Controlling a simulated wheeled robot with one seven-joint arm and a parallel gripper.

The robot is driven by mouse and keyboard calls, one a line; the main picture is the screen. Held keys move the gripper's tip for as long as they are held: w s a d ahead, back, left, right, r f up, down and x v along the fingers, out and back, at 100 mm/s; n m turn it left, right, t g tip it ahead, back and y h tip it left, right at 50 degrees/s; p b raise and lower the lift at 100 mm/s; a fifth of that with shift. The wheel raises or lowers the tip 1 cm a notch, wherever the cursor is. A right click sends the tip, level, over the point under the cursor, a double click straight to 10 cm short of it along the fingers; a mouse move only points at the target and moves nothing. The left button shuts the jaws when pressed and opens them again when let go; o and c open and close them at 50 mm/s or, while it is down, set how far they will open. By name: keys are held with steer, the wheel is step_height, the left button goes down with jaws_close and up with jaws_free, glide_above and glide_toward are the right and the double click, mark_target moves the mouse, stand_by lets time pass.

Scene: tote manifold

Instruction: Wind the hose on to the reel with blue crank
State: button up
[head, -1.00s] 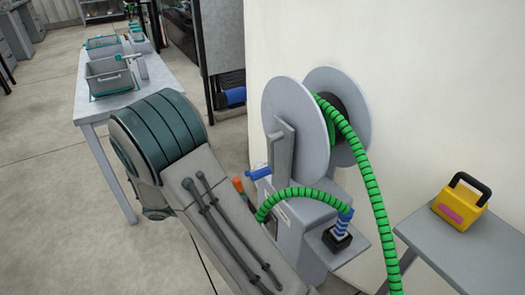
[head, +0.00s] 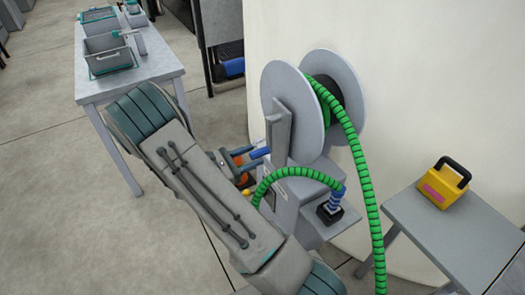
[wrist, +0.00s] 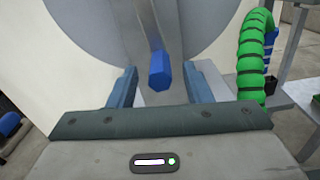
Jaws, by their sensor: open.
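The reel (head: 290,90) has two grey discs and stands by the cream wall. A green hose (head: 362,170) runs over its hub and hangs down at the right. A second green length arcs to a blue ribbed fitting (head: 337,200) on a small grey shelf. The blue crank handle (head: 260,153) sticks out from a grey crank arm (head: 279,130) on the reel's left face. My gripper (wrist: 159,84) is open, with its blue fingers either side of the handle (wrist: 159,72) in the wrist view. The handle appears just ahead, apart from both fingers.
A grey table (head: 455,225) at the right bears a yellow box (head: 444,185) with a black handle. A light table (head: 150,75) at the back left bears grey bins (head: 107,55). An orange part (head: 238,158) shows near my gripper. Floor at the left is clear.

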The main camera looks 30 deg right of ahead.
mark_target(268, 149)
steer(key=shift+d, duration=2.25)
steer(key=shift+c, duration=0.4)
jaws_close()
steer(key=shift+w, duration=0.1)
steer(key=shift+a, duration=0.1)
